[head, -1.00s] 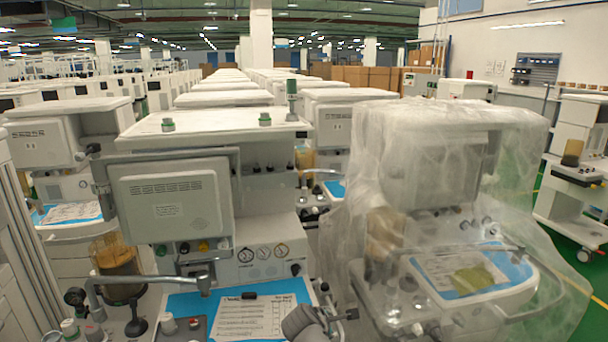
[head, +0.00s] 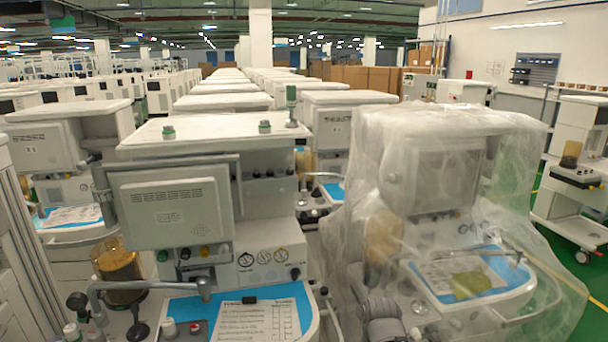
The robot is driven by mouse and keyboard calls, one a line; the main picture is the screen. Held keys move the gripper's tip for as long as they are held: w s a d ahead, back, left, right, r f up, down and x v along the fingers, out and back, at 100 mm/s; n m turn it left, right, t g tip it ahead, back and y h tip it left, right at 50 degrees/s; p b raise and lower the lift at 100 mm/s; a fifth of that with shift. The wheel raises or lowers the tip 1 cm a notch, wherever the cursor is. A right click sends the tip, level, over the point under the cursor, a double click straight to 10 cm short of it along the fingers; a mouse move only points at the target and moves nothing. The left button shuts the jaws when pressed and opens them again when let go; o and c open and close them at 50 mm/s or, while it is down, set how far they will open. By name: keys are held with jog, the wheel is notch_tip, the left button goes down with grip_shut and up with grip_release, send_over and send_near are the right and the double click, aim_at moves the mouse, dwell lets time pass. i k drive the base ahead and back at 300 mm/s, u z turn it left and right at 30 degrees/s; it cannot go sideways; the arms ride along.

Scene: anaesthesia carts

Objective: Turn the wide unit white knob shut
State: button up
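The wide unit (head: 222,128) stands in front at centre left, with a broad pale top and a grey monitor panel. A second pale knob (head: 72,331) is further left near the bottom edge. I cannot tell from this view how far either is turned. My gripper's fingers are not visible.
A clipboard sheet (head: 258,320) lies on the wide unit's blue work surface (head: 302,296). A bent grey pipe (head: 145,284) and an amber canister (head: 120,268) are close to the knobs. A plastic-wrapped unit (head: 440,200) stands at right. Green floor (head: 562,270) is open beyond it.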

aim_at(223, 248)
jog(key=u, duration=0.95)
